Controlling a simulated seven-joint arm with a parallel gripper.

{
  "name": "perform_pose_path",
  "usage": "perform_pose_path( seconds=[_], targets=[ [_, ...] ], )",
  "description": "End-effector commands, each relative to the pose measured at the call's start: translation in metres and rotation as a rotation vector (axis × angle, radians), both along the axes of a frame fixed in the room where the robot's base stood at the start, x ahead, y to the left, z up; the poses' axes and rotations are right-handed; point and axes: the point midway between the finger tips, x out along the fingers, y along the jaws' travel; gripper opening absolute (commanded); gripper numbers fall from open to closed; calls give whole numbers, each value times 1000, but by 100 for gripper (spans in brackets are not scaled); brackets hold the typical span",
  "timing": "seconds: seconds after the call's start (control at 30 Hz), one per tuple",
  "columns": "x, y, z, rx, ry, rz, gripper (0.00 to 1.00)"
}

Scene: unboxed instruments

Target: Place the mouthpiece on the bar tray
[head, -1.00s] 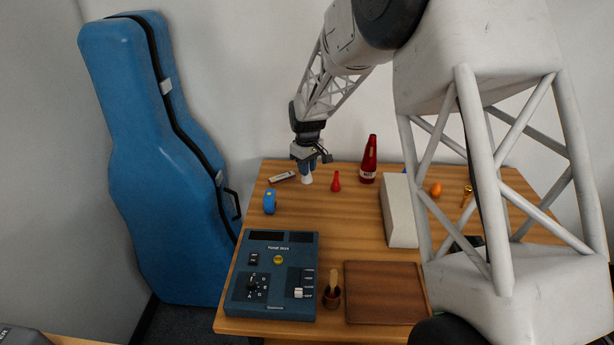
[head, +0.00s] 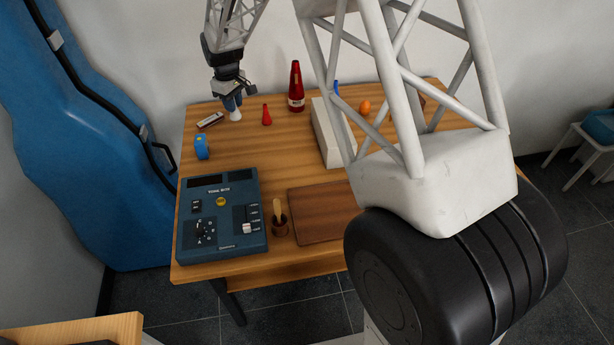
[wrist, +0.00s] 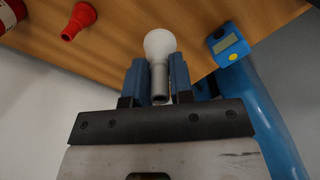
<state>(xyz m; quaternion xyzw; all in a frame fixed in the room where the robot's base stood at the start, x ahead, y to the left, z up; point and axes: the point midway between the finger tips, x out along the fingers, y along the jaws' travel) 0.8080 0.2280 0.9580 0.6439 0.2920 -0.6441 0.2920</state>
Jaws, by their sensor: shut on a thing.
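My gripper (head: 232,101) is over the far left of the wooden table, its blue fingers shut on a white mouthpiece (head: 235,115). In the wrist view, the fingers (wrist: 159,72) close around its grey shank, and the rounded white cup (wrist: 160,44) points away from my gripper. In the head view, the wide end points down, at or just above the tabletop; I cannot tell whether it touches. A flat brown tray (head: 318,222), which I take for the bar tray, lies at the front of the table. Its right part is hidden behind my arm.
Near my gripper are a harmonica (head: 211,120), a red cone (head: 267,115), a red bottle (head: 296,88) and a blue device (head: 201,147). A long pale block (head: 326,135) stands between there and the tray's far side.

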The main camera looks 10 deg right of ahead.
Motion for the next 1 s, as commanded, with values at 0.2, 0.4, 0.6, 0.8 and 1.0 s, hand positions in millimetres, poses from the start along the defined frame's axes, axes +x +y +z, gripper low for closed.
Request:
perform_pose_path(
  seconds=[0.2,0.4,0.6,0.8,1.0],
  targets=[
    [-13,-12,3,0,0,-16,0],
    [-40,-33,8,0,-1,-47,0],
    [-78,-61,12,1,-1,-89,0],
    [-118,-87,14,0,-1,-131,0],
    [-160,-111,14,0,-1,-175,0]
  ],
)
